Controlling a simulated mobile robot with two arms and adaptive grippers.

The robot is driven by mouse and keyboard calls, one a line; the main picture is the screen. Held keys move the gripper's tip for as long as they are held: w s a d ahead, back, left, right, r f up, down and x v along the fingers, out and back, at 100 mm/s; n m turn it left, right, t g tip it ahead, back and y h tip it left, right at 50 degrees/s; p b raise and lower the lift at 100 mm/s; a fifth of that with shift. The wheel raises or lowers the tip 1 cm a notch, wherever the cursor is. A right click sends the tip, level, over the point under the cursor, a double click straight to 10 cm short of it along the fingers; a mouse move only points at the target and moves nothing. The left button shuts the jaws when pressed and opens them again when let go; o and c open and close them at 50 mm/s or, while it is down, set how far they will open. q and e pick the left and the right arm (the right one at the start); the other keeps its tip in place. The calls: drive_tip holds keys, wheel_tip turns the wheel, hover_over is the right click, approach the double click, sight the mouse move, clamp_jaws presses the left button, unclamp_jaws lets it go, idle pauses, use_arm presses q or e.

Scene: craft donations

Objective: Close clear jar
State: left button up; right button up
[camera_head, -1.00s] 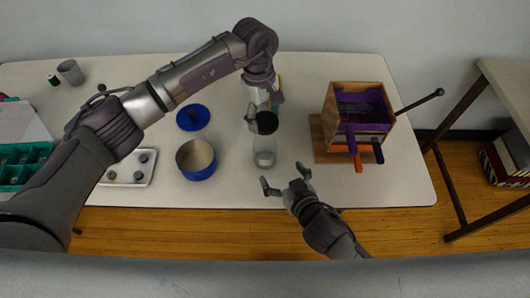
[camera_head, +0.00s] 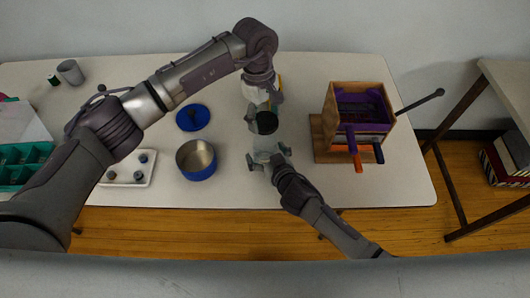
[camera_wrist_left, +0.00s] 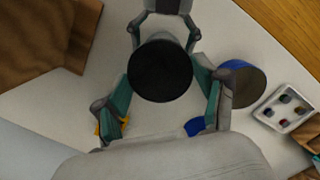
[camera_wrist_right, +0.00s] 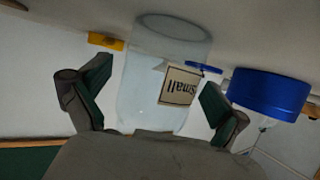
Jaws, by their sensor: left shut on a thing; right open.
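The clear jar (camera_head: 266,146) stands on the table in the head view, partly hidden by both grippers. In the right wrist view the clear jar (camera_wrist_right: 150,75) carries a label reading "Small". My left gripper (camera_head: 262,118) is shut on a black lid (camera_head: 266,124) and holds it at the far side of the jar; I cannot tell its exact height. The black lid (camera_wrist_left: 160,70) fills the gap between the fingers in the left wrist view. My right gripper (camera_head: 269,158) is open, with its fingers on either side of the jar, seemingly not pressed on it.
A blue tin (camera_head: 198,172), open at the top, and a blue lid (camera_head: 193,118) are left of the jar. A wooden box (camera_head: 350,95) with purple parts stands to the right. A white tray (camera_head: 128,180) with small items lies further left. The table's front edge is close.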

sight(265, 151)
drive_tip(key=c, duration=1.8)
use_arm(q)
drive_tip(key=shift+f, duration=2.5)
use_arm(e)
drive_tip(key=shift+o, duration=0.2)
use_arm(q)
drive_tip(key=shift+f, duration=0.85)
drive_tip(key=shift+f, duration=0.55)
